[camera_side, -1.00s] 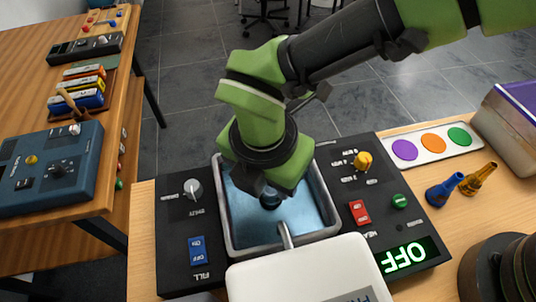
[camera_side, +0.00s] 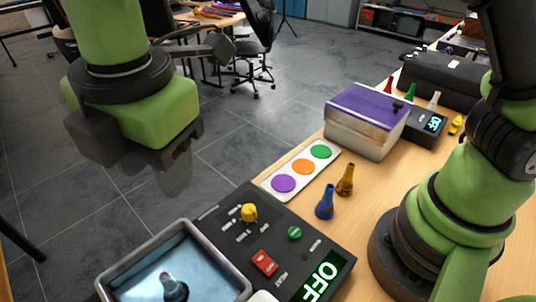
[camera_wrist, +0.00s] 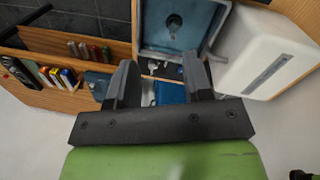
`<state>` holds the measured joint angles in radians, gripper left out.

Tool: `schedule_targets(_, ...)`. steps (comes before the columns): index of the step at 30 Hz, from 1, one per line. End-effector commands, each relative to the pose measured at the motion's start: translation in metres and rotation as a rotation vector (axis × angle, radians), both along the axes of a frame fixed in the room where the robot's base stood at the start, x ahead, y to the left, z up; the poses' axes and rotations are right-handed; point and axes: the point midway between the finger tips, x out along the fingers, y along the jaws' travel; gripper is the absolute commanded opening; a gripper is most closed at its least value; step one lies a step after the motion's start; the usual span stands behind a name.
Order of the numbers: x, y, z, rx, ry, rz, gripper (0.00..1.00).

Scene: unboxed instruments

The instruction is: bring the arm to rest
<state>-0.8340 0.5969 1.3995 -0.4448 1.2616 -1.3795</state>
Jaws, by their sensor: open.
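My gripper (camera_side: 172,172) hangs at the left of the side view, high over the floor as seen there, clear of the panel and basin. In the wrist view my gripper (camera_wrist: 158,78) has its two dark fingers wide apart with nothing between them. The metal basin (camera_side: 112,285) is set in the black control panel (camera_side: 222,222). A dark piece (camera_side: 173,289) shows inside the basin; it appears as a dark round shape (camera_wrist: 173,22) in the wrist view. The panel's green display (camera_side: 322,280) reads OFF.
A white box (camera_wrist: 262,55) sits beside the basin. Another wooden table (camera_wrist: 70,98) holds several items.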

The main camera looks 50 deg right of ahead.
Motion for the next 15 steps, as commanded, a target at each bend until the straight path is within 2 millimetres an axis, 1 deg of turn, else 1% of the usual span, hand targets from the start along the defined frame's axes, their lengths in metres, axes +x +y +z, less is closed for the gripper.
schedule_targets(1,0.005,-0.024,0.021,0.053,-0.015,-0.145,0.46)
schedule_targets(4,0.005,-0.068,0.052,0.157,-0.031,-0.446,0.46)
schedule_targets(6,-0.001,-0.098,0.069,0.233,-0.042,-0.654,0.46)
schedule_targets(8,-0.009,-0.122,0.081,0.299,-0.052,-0.832,0.46)
schedule_targets(9,-0.016,-0.138,0.088,0.346,-0.056,-0.950,0.46)
schedule_targets(10,-0.022,-0.149,0.093,0.381,-0.062,-1.037,0.46)
schedule_targets(12,-0.037,-0.173,0.100,0.466,-0.070,-1.241,0.46)
schedule_targets(15,-0.062,-0.200,0.103,0.592,-0.078,-1.521,0.46)
